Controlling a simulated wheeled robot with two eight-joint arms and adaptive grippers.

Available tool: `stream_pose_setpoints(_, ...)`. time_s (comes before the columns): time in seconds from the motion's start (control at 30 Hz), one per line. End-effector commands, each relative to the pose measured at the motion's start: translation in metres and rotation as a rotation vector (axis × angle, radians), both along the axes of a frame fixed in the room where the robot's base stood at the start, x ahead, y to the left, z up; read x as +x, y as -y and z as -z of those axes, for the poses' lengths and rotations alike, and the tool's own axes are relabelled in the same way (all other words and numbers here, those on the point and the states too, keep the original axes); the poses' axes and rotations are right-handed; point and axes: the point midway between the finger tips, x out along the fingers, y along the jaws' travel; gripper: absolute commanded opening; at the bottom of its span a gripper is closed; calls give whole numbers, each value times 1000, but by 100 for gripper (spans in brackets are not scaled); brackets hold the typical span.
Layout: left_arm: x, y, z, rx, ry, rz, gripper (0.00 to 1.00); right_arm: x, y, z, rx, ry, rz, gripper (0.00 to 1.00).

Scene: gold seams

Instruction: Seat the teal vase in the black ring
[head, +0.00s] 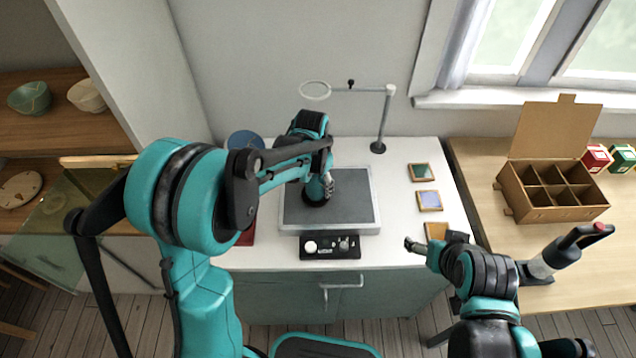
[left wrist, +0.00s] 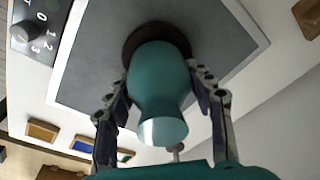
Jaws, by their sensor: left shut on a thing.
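The teal vase (left wrist: 160,85) stands between the fingers of my left gripper (left wrist: 165,105) in the left wrist view, one finger on each side. In the head view the vase (head: 314,189) is partly hidden by my left gripper (head: 322,180) and arm. The black ring (left wrist: 133,40) lies on a grey plate and shows around the vase's far end; it also shows in the head view (head: 309,201). I cannot tell whether the vase touches the ring's bottom or hovers just above. My right gripper (head: 414,245) is near the counter's front right edge, its jaws too small to read.
The grey plate (head: 356,214) has a pale frame. A black control box (head: 330,253) with knobs sits in front. A ring on a stand (head: 382,120) rises behind. Several coloured tiles (head: 429,200) lie to the right. A divided cardboard box (head: 556,209) stands on the wooden table.

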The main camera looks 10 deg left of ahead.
Motion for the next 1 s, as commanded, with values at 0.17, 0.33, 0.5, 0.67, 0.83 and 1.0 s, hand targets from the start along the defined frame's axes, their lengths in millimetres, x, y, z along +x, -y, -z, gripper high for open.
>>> stream_pose_setpoints(0.17, 0, 0, 0, 0, 0, 0, 18, 0, 0, 0, 0, 0, 0, 77)
stream_pose_setpoints(0.33, 0, 0, 0, 0, 0, 0, 18, 0, 0, 0, 0, 0, 0, 77)
stream_pose_setpoints(0.5, 0, 0, 0, 0, 0, 0, 77, 0, 0, 0, 0, 0, 0, 77)
stream_pose_setpoints(0.67, 0, 0, 0, 0, 0, 0, 77, 0, 0, 0, 0, 0, 0, 77)
stream_pose_setpoints(0.83, 0, 0, 0, 0, 0, 0, 94, 0, 0, 0, 0, 0, 0, 77)
stream_pose_setpoints(1.0, 0, 0, 0, 0, 0, 0, 94, 0, 0, 0, 0, 0, 0, 77)
